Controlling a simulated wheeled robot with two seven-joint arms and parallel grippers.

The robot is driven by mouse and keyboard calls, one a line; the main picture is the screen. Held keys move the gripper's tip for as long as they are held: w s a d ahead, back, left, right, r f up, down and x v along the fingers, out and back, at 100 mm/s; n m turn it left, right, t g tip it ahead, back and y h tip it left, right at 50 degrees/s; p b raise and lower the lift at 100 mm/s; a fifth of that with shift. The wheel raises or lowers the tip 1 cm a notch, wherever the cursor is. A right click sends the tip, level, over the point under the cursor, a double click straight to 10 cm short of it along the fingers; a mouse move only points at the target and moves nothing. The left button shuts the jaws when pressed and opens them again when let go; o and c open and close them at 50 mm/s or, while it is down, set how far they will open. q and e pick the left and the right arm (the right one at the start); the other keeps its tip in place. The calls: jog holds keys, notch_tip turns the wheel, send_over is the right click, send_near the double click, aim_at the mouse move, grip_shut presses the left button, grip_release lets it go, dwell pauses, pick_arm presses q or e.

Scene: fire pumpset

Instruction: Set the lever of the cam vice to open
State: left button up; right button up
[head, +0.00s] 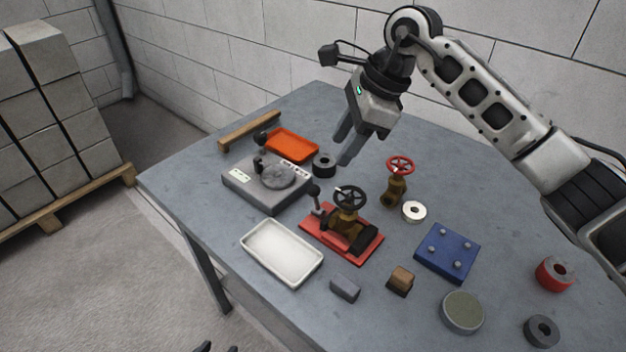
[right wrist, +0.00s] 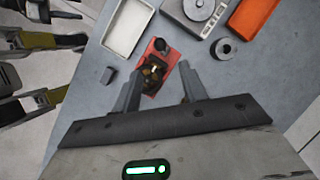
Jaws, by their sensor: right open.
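The cam vice (head: 312,226) is a red base with a valve body with a black handwheel (head: 350,198) on it. A lever (head: 315,199) with a black knob stands roughly upright at its left end.
A white tray (head: 265,275) lies left of the vice. A grey device (head: 240,185) with its own black-knobbed lever, a black ring (head: 324,172) and an orange tray (head: 292,140) stand behind. A red-wheeled valve (head: 395,190) and blue pegged plate (head: 447,264) are to the right.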

aim_at(317, 186)
jog(key=p+x, duration=0.1)
jog(key=x, duration=1.2)
jog(key=shift+a+f+p, duration=0.1)
jog(key=shift+f+p, duration=0.05)
jog(key=shift+p, duration=0.25)
grip_shut()
